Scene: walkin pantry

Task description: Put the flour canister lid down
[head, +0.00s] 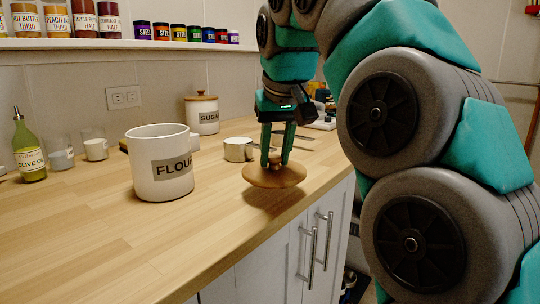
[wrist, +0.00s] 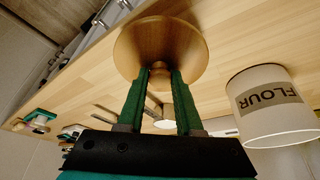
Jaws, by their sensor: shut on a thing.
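The flour canister lid (head: 274,177) is a round wooden disc with a knob. My gripper (head: 275,157) is shut on its knob and points down. The lid is near the counter's front edge, to the right of the canister. I cannot tell whether it touches the counter. In the wrist view the lid (wrist: 160,48) lies beyond my green fingers (wrist: 158,75). The white flour canister (head: 150,178) stands open-topped and upright on the wooden counter (head: 120,240). The canister also shows at the right of the wrist view (wrist: 270,118).
An olive oil bottle (head: 29,150) and glass cups are at the left. The counter front, left of the lid, is clear.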

